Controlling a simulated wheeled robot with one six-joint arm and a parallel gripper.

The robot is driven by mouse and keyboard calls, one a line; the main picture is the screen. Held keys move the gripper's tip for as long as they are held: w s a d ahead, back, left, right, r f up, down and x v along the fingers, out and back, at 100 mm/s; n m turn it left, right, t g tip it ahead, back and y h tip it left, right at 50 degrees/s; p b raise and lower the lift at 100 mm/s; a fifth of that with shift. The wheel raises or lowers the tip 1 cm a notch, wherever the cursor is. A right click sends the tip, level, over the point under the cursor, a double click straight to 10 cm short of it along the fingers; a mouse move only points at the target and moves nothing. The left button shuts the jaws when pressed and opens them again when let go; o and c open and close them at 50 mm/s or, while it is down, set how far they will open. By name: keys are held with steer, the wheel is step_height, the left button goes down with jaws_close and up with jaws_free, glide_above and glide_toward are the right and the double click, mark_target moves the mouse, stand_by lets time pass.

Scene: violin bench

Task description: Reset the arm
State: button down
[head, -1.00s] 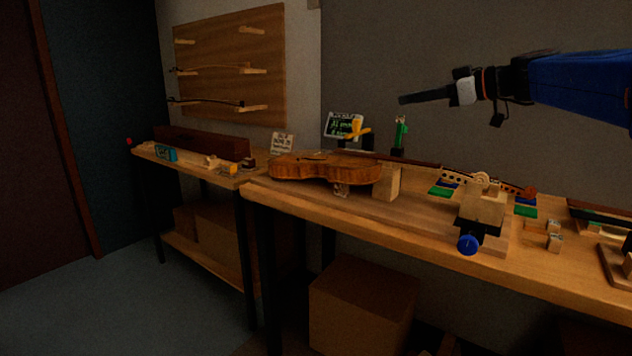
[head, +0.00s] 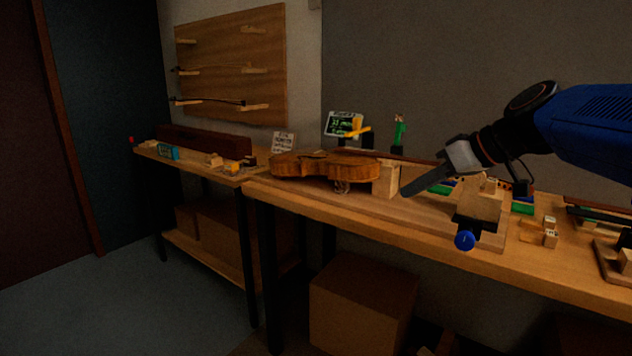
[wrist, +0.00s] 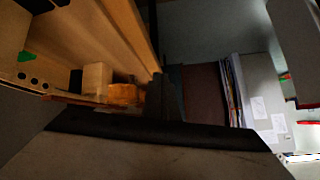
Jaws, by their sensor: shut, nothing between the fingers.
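My arm reaches in from the right in the head view, with its blue link at the upper right. My gripper (head: 405,192) points down and to the left, its dark fingers together and empty. In the picture it lies just right of the wooden block by the violin, over the bench; how far above the bench I cannot tell. The violin (head: 318,167) lies on the bench left of the gripper. In the wrist view, the dark fingers (wrist: 158,95) rise at the middle, with an orange-brown wooden body (wrist: 125,95) beside them.
A wooden vise block with a blue knob (head: 465,240) stands below my wrist at the bench front. Small blocks (head: 550,238) lie to its right. A yellow-and-black object (head: 357,131) and a green figure (head: 398,131) stand behind. A second bench (head: 190,165) is at left; the floor there is clear.

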steer(key=s+d+f+m+g+h, duration=0.1)
steer(key=s+d+f+m+h, duration=0.2)
steer(key=s+f, duration=0.8)
steer(key=s+d+f+m+h, duration=0.3)
steer(key=s+d+f+h, duration=0.1)
steer(key=s+f, duration=0.8)
steer(key=shift+d+f+m+g, duration=0.4)
steer(key=shift+d+f, duration=0.2)
steer(key=shift+d, duration=0.15)
